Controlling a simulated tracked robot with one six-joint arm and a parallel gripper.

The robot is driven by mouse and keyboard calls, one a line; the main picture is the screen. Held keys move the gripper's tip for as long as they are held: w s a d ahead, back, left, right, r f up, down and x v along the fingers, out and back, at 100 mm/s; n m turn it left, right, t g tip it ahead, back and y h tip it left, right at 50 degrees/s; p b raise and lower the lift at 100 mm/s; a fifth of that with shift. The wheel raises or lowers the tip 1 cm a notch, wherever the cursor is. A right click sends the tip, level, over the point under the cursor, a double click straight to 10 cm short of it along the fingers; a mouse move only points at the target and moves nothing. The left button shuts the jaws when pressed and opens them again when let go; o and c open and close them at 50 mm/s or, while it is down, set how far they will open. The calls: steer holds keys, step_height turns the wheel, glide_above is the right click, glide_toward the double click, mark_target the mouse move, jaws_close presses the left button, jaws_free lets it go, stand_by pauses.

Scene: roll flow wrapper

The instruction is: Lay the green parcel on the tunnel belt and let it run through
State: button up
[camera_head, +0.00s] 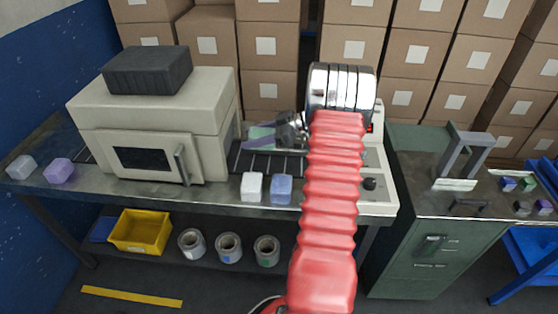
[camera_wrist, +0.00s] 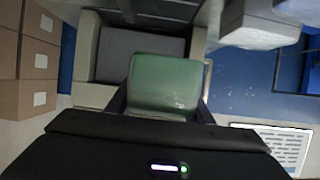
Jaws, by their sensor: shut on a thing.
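The green parcel (camera_wrist: 165,85) is in my gripper (camera_wrist: 162,108), between its two fingers, in the wrist view. In the head view the parcel (camera_head: 261,133) shows as a small green patch left of my gripper (camera_head: 280,133), partly hidden by it. The gripper is shut on the parcel, over the right part of the tunnel belt (camera_head: 262,166). I cannot tell whether the parcel touches the belt. The beige tunnel (camera_head: 205,101) stands to the left, with a dark window and a handle on its front. Its opening (camera_wrist: 140,50) lies ahead of the parcel in the wrist view.
A white parcel (camera_head: 251,187) and a blue one (camera_head: 281,189) sit at the bench's front edge. Another white one (camera_head: 21,168) and a purple one (camera_head: 59,171) lie at the left end. A green cabinet (camera_head: 423,258) stands right. Stacked cartons (camera_head: 354,50) fill the back.

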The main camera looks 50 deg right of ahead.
glide_above(255, 165)
steer(key=shift+f, duration=2.95)
steer(key=shift+f, duration=1.9)
steer(key=o, duration=0.9)
steer(key=shift+f, duration=0.1)
